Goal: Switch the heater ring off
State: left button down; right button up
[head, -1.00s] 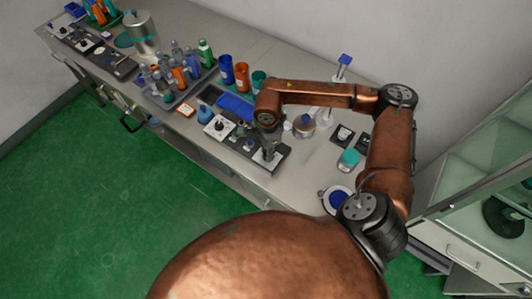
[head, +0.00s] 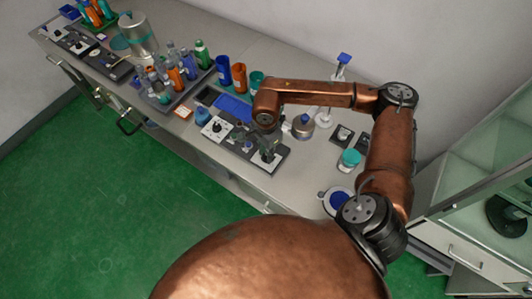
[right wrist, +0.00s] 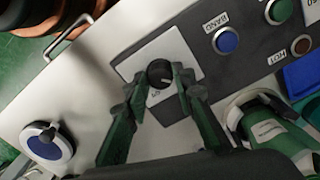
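A black round knob (right wrist: 160,73) with a pointer mark sits on a white plate at one end of a dark control panel (right wrist: 207,70). Small lettering beside the knob is too blurred to read. My right gripper (right wrist: 161,84) has its fingers apart, one on either side of the knob; I cannot tell whether they touch it. A blue button (right wrist: 226,41) labelled BAND and a brown button (right wrist: 301,46) labelled HOT sit beside the plate. My left gripper is out of view.
A green cylinder (right wrist: 272,132) with a white label stands close to the right finger. Another knob plate (head: 217,128) is at the panel's left end. A blue-centred dish (head: 338,200) and a teal-lidded jar (head: 349,158) stand to the right. Bottles crowd the left.

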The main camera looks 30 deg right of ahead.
jog(key=o, duration=0.4)
jog(key=shift+r, duration=0.1)
notch_tip(320, 180, up, 12)
jog(key=shift+f, duration=0.1)
dwell(0.4)
dwell(0.3)
